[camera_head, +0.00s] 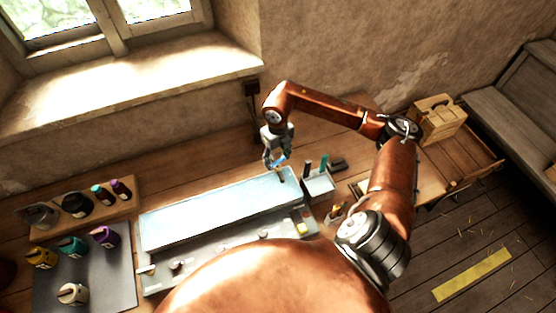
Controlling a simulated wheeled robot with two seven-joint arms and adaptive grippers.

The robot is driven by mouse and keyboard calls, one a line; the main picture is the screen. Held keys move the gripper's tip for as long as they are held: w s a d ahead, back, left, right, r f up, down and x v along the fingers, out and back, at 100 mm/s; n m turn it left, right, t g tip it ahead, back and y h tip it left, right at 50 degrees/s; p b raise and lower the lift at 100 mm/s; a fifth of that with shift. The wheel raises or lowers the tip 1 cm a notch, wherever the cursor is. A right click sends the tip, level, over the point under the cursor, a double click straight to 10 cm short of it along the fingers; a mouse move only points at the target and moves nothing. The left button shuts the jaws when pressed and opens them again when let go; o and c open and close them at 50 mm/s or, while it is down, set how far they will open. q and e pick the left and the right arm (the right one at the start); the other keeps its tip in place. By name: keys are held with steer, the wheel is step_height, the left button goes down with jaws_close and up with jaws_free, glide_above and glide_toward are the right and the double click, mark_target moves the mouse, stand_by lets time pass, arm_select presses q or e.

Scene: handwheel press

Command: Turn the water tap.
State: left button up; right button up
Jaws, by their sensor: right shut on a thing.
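My right gripper (273,160) points down just beyond the back right edge of a pale blue, shallow basin-like panel (215,208). It is shut on a small blue piece (280,160), which looks like the handle of the water tap. The gripper's fingers and wrist hide most of the tap, so its angle cannot be told. A small dark upright part (282,175) shows just below the fingertips at the basin's edge. My left gripper is not in view.
A grey control strip with knobs (177,264) runs along the basin's front. A small holder (319,184) with upright tools stands right of it. Bottles (104,236) and jars stand on a dark mat (100,292) at left. A wooden box (438,122) stands far right.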

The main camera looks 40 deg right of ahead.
mark_target(278, 161)
steer(key=shift+m+b, duration=0.55)
steer(key=shift+m, duration=0.95)
steer(key=o, duration=1.2)
steer(key=shift+c, duration=0.2)
step_height(278, 161, up, 12)
